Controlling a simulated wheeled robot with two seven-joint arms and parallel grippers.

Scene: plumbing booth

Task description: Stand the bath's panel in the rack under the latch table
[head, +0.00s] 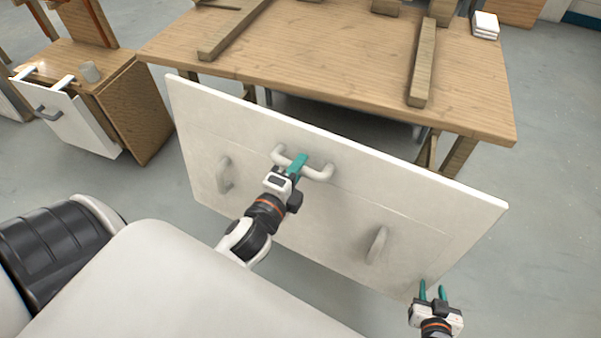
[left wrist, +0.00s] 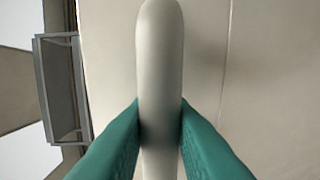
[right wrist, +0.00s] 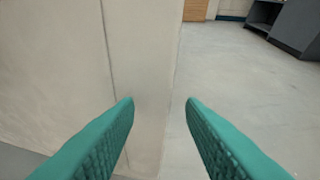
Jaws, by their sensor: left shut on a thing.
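The bath's panel (head: 330,215) is a large white board with three handles, held tilted in front of the table in the head view. My left gripper (head: 294,166) is shut on its top middle handle (head: 318,172); the left wrist view shows the green fingers on both sides of the handle bar (left wrist: 160,80). My right gripper (head: 433,290) is open and empty by the panel's lower right corner. In the right wrist view the panel's edge (right wrist: 150,80) shows between and beyond the fingers. The wooden latch table (head: 300,50) stands behind the panel. The rack under it is mostly hidden; I cannot make it out clearly.
Wooden bars (head: 424,62) lie on the table, with a white stack (head: 485,25) at its back right corner. The floor at right is clear.

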